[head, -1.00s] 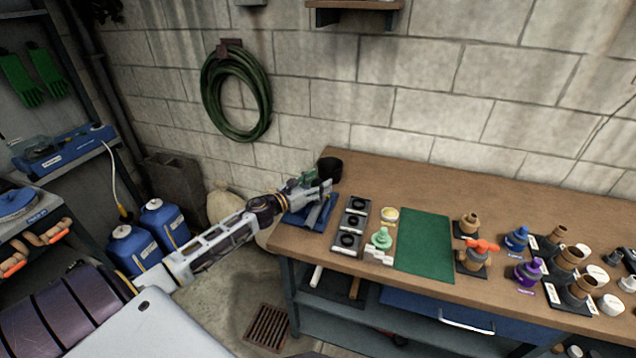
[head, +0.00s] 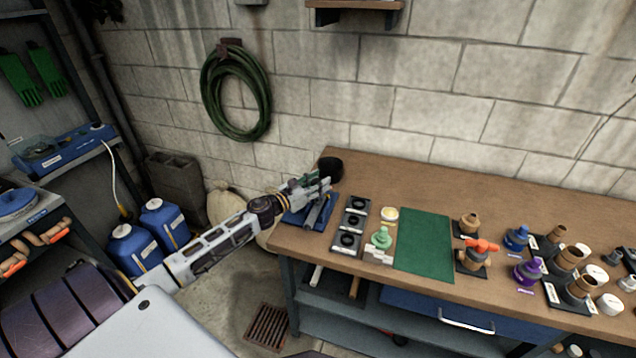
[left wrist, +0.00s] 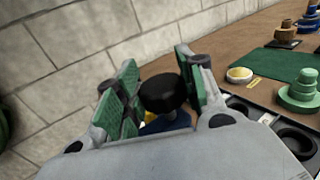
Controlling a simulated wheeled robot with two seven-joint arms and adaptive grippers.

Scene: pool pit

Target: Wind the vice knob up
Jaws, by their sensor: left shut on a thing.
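The blue vice (head: 298,219) sits at the left end of the workbench, with grey metal parts, partly hidden by my left gripper (head: 325,187). In the left wrist view a black round knob (left wrist: 163,92) stands between the green-padded fingers of my left gripper (left wrist: 160,88), which is shut on it. A little blue and yellow shows below the knob. In the head view the fingers hide where they meet the knob. A black cylinder (head: 331,167) shows just beyond the fingertips; I cannot tell if it is the same knob. My right gripper is not in view.
Right of the vice are a black tray (head: 333,244) with round recesses, a pale green stepped piece (head: 381,239), a yellow-topped dish (head: 389,215) and a green mat (head: 424,245). Several valves and fittings crowd the right side. The block wall stands close behind the bench.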

